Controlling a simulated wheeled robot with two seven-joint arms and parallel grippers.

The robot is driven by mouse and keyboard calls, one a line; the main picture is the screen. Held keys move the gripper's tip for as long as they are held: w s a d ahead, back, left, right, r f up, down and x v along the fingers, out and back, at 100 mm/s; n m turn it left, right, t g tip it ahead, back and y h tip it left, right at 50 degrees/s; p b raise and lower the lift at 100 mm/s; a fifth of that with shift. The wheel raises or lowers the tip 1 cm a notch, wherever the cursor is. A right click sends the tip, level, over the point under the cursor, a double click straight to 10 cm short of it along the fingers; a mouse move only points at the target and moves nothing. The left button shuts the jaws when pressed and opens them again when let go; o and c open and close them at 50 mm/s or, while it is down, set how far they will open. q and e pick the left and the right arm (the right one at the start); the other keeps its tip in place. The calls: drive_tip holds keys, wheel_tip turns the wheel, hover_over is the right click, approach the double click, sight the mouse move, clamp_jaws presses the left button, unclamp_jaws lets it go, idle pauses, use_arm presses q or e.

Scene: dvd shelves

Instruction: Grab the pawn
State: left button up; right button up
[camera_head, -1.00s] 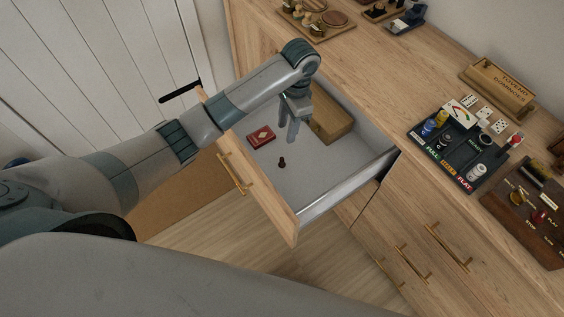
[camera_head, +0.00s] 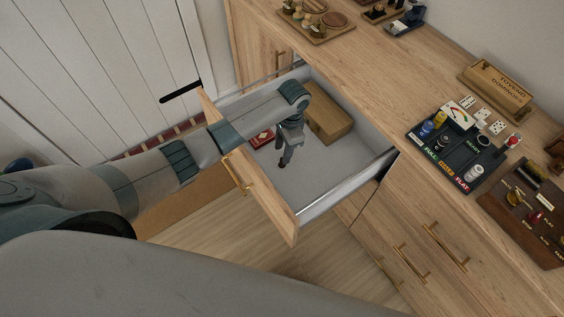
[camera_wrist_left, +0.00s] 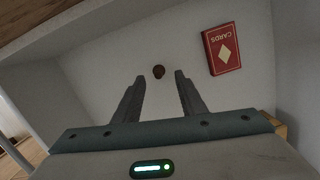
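The left gripper is open and holds nothing. My right gripper is not in view.
A wooden box (camera_head: 329,122) sits at the drawer's back. Drawer walls surround the gripper. Game trays (camera_head: 459,150) stand on the cabinet top.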

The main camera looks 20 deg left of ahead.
use_arm(q)
drive_tip(key=shift+f, duration=0.1)
drive_tip(key=shift+s+f+p, duration=0.15)
drive_tip(key=shift+f+p, duration=0.15)
drive_tip(key=shift+f, duration=0.95)
drive_tip(key=shift+s+f+p, duration=0.15)
drive_tip(key=shift+f+p, duration=0.15)
drive_tip(key=shift+f, duration=0.95)
drive_tip(key=shift+a, duration=0.1)
clamp_jaws()
